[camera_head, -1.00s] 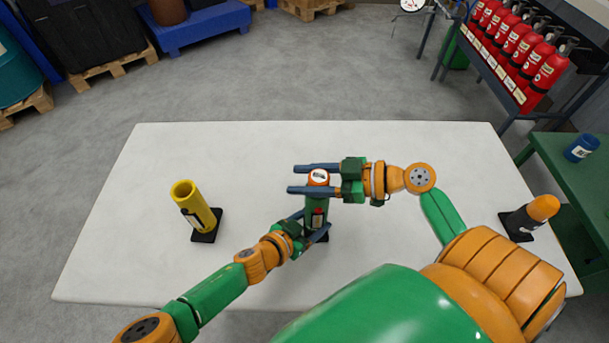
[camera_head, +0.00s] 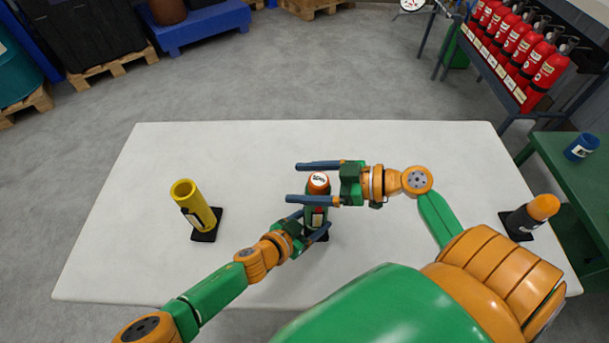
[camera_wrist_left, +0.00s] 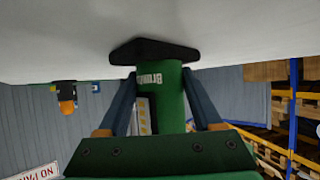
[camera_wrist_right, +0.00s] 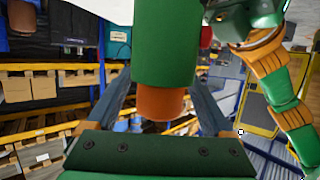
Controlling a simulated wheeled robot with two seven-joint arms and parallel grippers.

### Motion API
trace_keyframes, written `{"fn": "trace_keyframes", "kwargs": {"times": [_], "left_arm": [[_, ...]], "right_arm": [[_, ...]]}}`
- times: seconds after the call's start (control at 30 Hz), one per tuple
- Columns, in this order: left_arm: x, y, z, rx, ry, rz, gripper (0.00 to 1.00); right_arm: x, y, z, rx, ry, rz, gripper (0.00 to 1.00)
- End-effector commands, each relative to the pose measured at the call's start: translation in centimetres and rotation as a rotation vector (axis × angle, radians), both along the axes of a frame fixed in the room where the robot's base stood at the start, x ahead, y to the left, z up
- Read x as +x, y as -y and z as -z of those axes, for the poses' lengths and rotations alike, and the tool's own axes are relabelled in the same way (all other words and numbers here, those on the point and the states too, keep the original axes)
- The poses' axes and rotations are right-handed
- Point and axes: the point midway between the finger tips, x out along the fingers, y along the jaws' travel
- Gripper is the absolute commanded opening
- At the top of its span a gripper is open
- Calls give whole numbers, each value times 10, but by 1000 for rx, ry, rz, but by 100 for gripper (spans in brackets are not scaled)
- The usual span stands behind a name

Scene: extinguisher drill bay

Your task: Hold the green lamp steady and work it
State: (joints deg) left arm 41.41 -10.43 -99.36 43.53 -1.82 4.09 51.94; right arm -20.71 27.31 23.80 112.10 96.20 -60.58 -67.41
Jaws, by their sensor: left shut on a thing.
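The green lamp (camera_head: 316,212) stands upright on the white table, with an orange cap (camera_head: 319,185) on top. My left gripper (camera_head: 313,226) is shut around its body from the front left. The left wrist view shows the green body (camera_wrist_left: 170,95) between the fingers and the dark base (camera_wrist_left: 155,52) on the table. My right gripper (camera_head: 294,182) is open at cap height, one finger on each side of the cap. The right wrist view shows the orange cap (camera_wrist_right: 160,103) between the fingers with gaps on both sides. Part of the lamp's body is hidden by the fingers.
A yellow lamp (camera_head: 197,208) on a black base stands left on the white table (camera_head: 250,150). A dark lamp with an orange top (camera_head: 543,207) stands at the right edge. A green side table (camera_head: 560,160) carries a blue container (camera_head: 581,147). The table's far part is clear.

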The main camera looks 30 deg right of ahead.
Motion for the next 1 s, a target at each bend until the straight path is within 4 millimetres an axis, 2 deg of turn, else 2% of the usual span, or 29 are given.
{"fn": "trace_keyframes", "kwargs": {"times": [0.37,0.47,0.7,0.8,1.0], "left_arm": [[0,0,0,0,0,0,35],[0,0,0,0,0,0,35],[0,0,0,0,0,0,35],[0,0,0,0,0,0,35],[0,0,0,0,0,0,35]], "right_arm": [[-1,1,0,0,-1,0,85],[-11,12,-4,-1,-4,3,85],[-56,58,-24,-2,-4,3,85],[-70,72,-30,-1,-4,3,85],[-80,82,-36,-1,-1,0,85]]}}
